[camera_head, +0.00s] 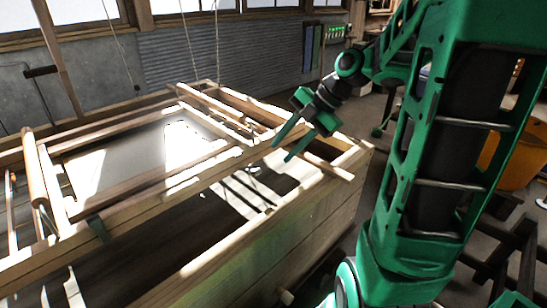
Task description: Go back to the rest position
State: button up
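My green gripper (284,147) is at the end of my arm, above the right part of a large wooden vat. Its two fingers are spread apart with nothing visible between them, and they point down and to the left. A wooden mould frame (128,187) with a pale sheet inside lies across the top of the vat. Cords (188,45) run up from near its far end. Whether the fingers touch any wood is hard to tell.
The vat's wooden side wall (318,225) stands close to my arm. A wooden roller (35,170) is at the left. A yellow-orange container (515,160) stands at the right, partly behind my arm. Corrugated wall (255,50) and windows close off the back.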

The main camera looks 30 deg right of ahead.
jog(key=shift+s+d+r, duration=0.15)
jog(key=shift+d+r, duration=0.05)
jog(key=shift+r, duration=0.2)
jog(key=shift+s, duration=0.1)
jog(key=s+d+f+m+g+h, duration=0.1)
jog(key=s+f+m+g+h, duration=0.1)
jog(key=s+m, duration=0.9)
jog(key=s+d+f+m+g+h, duration=0.2)
jog(key=s+m, duration=0.9)
jog(key=m, duration=0.6)
jog(key=shift+d+f+h, duration=0.15)
jog(key=shift+f+h, duration=0.65)
jog(key=shift+f, duration=0.05)
